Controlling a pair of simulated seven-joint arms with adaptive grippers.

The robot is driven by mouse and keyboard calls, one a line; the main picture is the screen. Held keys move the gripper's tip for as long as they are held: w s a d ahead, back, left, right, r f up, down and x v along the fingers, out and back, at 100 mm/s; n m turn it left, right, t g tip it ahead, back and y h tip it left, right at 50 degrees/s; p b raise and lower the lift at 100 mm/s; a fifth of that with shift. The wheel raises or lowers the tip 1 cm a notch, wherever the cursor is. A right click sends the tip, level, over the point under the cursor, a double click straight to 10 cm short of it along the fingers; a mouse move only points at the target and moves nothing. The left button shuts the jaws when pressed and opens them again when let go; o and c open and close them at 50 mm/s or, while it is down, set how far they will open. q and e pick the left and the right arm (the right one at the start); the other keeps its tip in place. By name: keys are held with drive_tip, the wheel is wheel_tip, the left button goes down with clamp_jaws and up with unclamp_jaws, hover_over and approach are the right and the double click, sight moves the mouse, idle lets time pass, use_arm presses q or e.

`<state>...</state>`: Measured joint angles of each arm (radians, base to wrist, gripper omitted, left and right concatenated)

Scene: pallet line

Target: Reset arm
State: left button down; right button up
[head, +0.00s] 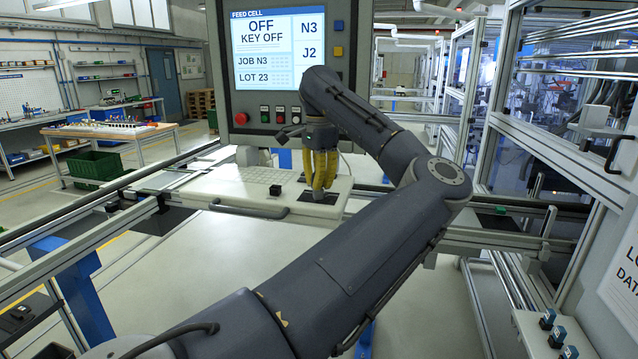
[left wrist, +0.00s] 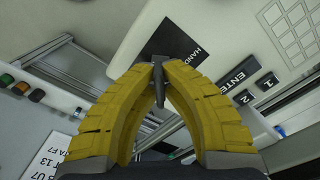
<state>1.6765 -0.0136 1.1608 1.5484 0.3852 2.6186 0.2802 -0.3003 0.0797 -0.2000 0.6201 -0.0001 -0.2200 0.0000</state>
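My left gripper (head: 320,186) has yellow ribbed fingers and points down at the pale console (head: 235,185) in the middle of the head view. In the left wrist view its two fingertips (left wrist: 158,68) come together on either side of a narrow grey handle (left wrist: 159,88). The handle stands at a black plate (left wrist: 180,45) lettered "HAND"; the rest of the lettering is hidden. The plate also shows below the fingers in the head view (head: 309,197). The display (head: 275,50) reads "OFF" and "KEY OFF". My right gripper is not in view.
A black "ENTER" key (left wrist: 237,77) and a keypad (left wrist: 290,30) lie beside the plate. A red button (head: 241,118) and several smaller buttons sit under the display. A framed machine (head: 560,140) stands at the right.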

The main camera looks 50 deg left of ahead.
use_arm(q)
drive_tip(key=c, duration=2)
unclamp_jaws()
drive_tip(key=shift+n, duration=0.4)
drive_tip(key=o, duration=1.1)
drive_tip(key=shift+r, duration=0.1)
drive_tip(key=shift+r, duration=3.4)
